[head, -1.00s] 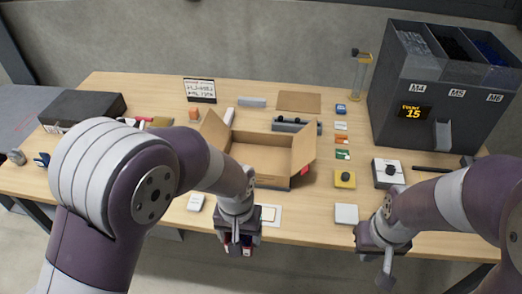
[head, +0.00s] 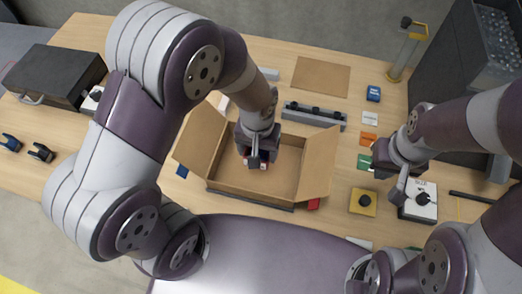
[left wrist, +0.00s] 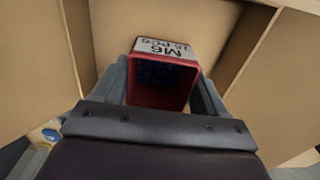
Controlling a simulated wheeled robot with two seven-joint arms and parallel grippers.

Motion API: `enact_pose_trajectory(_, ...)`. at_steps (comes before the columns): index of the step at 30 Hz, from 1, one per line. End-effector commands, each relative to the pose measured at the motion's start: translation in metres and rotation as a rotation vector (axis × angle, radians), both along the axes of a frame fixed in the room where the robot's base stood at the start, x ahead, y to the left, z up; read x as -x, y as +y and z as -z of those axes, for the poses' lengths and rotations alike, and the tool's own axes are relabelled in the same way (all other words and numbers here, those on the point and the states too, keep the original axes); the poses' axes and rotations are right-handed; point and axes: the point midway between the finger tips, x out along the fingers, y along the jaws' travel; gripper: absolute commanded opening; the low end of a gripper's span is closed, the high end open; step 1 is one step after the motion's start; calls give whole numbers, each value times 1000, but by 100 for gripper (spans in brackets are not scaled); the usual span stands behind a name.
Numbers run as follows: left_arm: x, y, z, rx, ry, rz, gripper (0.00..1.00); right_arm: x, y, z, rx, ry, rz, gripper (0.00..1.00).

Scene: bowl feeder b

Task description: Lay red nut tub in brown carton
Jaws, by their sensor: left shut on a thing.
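The brown carton (head: 228,186) stands open on the table with its flaps spread. My left gripper (head: 262,164) reaches down inside the carton and is shut on the red nut tub (head: 265,166), mostly hidden under the gripper in the head view. In the left wrist view the red tub (left wrist: 163,92) sits between the two fingers, with a white label reading M6 and 15 PCS and dark blue nuts inside. Cardboard walls surround it. I cannot tell whether the tub touches the carton floor. My right gripper (head: 392,180) hangs above the table at right, its jaw opening unclear.
A grey bowl feeder (head: 462,80) stands at right. A yellow block with a black knob (head: 363,201) and a white box (head: 418,203) lie right of the carton. A grey rail (head: 314,115) lies just behind it. A black case (head: 56,78) is at far left.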

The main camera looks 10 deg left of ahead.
Motion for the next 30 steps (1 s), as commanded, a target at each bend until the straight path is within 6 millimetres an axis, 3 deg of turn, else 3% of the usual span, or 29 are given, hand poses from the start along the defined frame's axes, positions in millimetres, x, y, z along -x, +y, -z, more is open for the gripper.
enact_pose_trajectory(11,0,0,59,0,1,0,42,0,0,2,0,0,0,0)
enact_pose_trajectory(21,0,0,65,0,-2,0,42,0,0,5,0,0,0,0)
enact_pose_trajectory(22,0,0,64,0,-2,0,79,0,0,4,0,0,0,0)
enact_pose_trajectory(24,-1,0,64,1,-2,0,98,0,0,3,0,0,0,0)
enact_pose_trajectory(30,-1,0,64,1,-2,0,98,0,0,3,0,0,0,0)
